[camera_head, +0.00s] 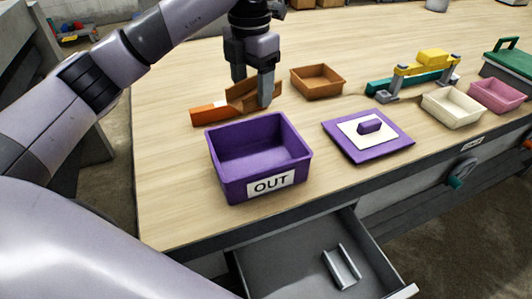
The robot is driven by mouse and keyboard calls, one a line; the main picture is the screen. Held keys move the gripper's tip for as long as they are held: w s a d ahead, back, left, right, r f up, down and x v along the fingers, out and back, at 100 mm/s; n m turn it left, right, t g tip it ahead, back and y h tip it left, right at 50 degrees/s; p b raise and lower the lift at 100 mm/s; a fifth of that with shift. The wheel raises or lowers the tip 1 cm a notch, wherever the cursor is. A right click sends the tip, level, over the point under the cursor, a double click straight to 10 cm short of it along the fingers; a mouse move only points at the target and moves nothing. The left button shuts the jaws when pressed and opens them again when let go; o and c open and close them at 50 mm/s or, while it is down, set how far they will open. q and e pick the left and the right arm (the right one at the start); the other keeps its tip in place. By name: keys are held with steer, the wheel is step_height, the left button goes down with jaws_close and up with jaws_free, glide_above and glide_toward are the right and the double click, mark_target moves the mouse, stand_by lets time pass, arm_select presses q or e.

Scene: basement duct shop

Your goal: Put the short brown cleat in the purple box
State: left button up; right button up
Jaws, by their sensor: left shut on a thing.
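The short brown cleat (241,92) is between the fingers of my left gripper (253,88), which is shut on it, just behind the purple box. An orange end with a white band (208,114) sticks out to the left; I cannot tell whether it belongs to the same piece. The gripper's fingers hide part of the cleat. The purple box (232,180) stands open near the table's front edge, with an "OUT" label on its front. The inside that shows is empty. My right gripper is not in view.
A purple lid (390,148) with a handle lies right of the box. A brown tray (318,82), cream tray (452,107) and pink tray (497,94) stand behind and right, near a yellow-and-teal fixture (428,66). An open drawer (290,268) below holds a metal channel (342,267).

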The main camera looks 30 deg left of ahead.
arm_select(q)
steer(key=shift+w+f, duration=0.15)
steer(key=shift+f, duration=0.05)
steer(key=b, duration=0.2)
glide_above(256, 168)
step_height(256, 168, down, 9)
step_height(256, 168, down, 6)
steer(key=shift+a+r, duration=0.1)
steer(key=shift+r, duration=0.05)
steer(key=shift+f, duration=2.4)
steer(key=o, duration=1.1)
steer(key=shift+f, duration=0.1)
steer(key=shift+c, duration=0.2)
